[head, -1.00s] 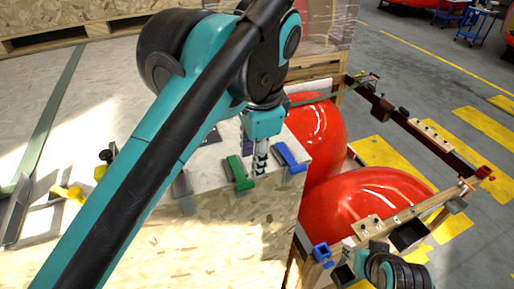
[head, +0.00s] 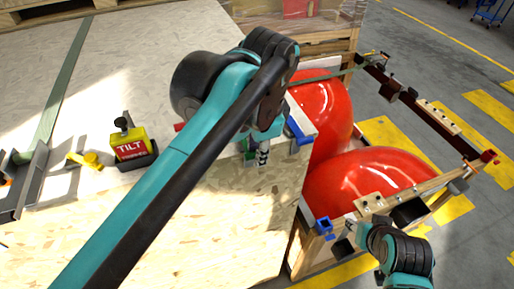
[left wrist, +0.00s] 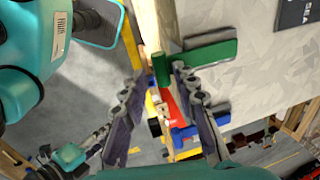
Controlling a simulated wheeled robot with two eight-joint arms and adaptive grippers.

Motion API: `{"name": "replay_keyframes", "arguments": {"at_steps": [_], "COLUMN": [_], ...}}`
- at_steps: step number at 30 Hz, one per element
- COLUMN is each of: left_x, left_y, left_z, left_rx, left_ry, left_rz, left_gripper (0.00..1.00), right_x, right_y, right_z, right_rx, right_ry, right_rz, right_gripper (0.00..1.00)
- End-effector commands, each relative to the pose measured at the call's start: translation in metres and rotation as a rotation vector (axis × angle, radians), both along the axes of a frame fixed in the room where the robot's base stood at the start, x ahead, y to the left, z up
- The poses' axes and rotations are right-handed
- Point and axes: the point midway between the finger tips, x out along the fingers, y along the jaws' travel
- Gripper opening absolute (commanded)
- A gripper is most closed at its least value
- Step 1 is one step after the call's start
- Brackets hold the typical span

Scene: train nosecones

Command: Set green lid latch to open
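The green lid latch (left wrist: 210,52) lies at the edge of the pale board in the left wrist view, its short upright end (left wrist: 160,70) showing between my fingertips. In the head view it is mostly hidden behind my left arm. My left gripper (left wrist: 158,78) is open, with its fingers spread on either side of that end; I cannot tell whether they touch it. In the head view my left gripper (head: 263,156) points down at the board near its right edge. My right gripper (head: 350,242) is at the lower right; its fingers are too small to read.
A blue latch (head: 299,128) sits just right of my left gripper. Red nosecones (head: 370,185) stand beyond the board's right edge, in a wooden frame. A yellow TILT box (head: 130,145) and a yellow piece (head: 85,160) lie left. The board's front is clear.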

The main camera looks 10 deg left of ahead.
Motion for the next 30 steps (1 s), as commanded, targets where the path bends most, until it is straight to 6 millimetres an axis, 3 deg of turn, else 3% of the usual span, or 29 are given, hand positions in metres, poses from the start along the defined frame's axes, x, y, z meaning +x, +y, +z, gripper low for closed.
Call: {"name": "replay_keyframes", "arguments": {"at_steps": [1, 2, 3, 17, 30], "left_x": [0.000, 0.000, 0.000, 0.003, 0.019], "left_y": [0.000, 0.000, 0.000, 0.001, 0.012], "left_z": [0.000, 0.000, 0.000, 0.008, 0.042], "left_rx": [0.000, 0.000, 0.000, -0.035, -0.072], "left_ry": [0.000, 0.000, 0.000, 0.047, 0.102], "left_rz": [0.000, 0.000, 0.000, 0.002, 0.001], "left_gripper": [0.10, 0.02, 0.00, 0.00, 0.00], "right_x": [0.000, 0.000, 0.000, 0.000, 0.000], "right_y": [0.000, 0.000, 0.000, 0.000, 0.000], "right_z": [0.000, 0.000, 0.000, 0.005, 0.027], "right_rx": [0.000, 0.000, 0.000, 0.000, 0.000], "right_ry": [0.000, 0.000, 0.000, 0.000, 0.000], "right_rz": [0.000, 0.000, 0.000, 0.000, 0.000], "right_gripper": [0.40, 0.40, 0.40, 0.40, 0.40]}}
